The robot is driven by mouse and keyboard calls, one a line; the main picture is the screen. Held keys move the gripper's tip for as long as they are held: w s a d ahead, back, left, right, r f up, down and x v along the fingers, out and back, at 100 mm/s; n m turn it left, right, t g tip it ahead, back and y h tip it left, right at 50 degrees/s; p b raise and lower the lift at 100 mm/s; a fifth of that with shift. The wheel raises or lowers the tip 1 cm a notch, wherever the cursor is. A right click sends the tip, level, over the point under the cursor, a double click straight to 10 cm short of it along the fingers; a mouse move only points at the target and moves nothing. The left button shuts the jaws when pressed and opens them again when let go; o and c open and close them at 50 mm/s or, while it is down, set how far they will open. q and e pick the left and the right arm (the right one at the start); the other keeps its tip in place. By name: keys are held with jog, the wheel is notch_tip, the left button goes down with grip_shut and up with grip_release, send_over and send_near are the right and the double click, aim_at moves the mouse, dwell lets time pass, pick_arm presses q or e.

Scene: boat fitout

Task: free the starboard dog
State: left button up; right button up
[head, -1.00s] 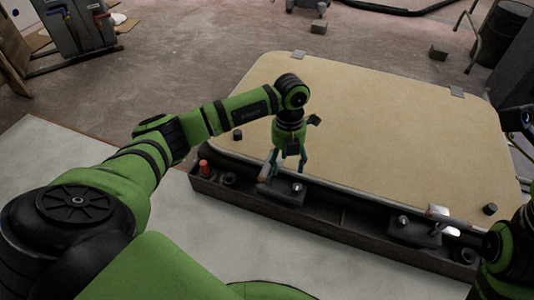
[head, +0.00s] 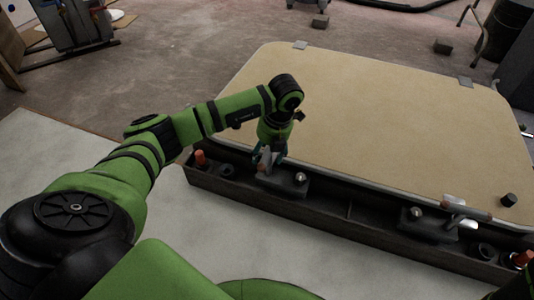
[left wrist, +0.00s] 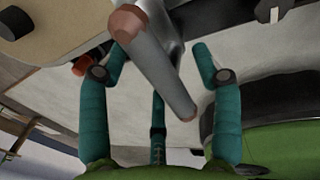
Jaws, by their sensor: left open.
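A large tan hatch panel (head: 370,110) lies with a dark tray-like sill (head: 345,209) along its near edge. Two dogs with grey handles sit on dark blocks in it; no label shows which is starboard. My left gripper (head: 267,157) is over the left dog (head: 264,163), pointing down, its teal fingers around the handle. In the left wrist view, the grey handle (left wrist: 157,68) with copper-coloured ends lies between the spread fingers of the open gripper (left wrist: 160,62); I cannot tell whether they touch. The right dog (head: 465,210) stands free. My right gripper is out of view.
Orange-topped pegs stand at the sill's left end (head: 200,158) and right end (head: 522,258). A black knob (head: 508,199) is on the panel's right corner. A pale surface (head: 225,240) in front of the sill is clear. Grey clips (head: 300,45) sit on the far edge.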

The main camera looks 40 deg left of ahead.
pick_arm(q)
jog(key=shift+c, duration=0.4)
jog(key=c, duration=1.1)
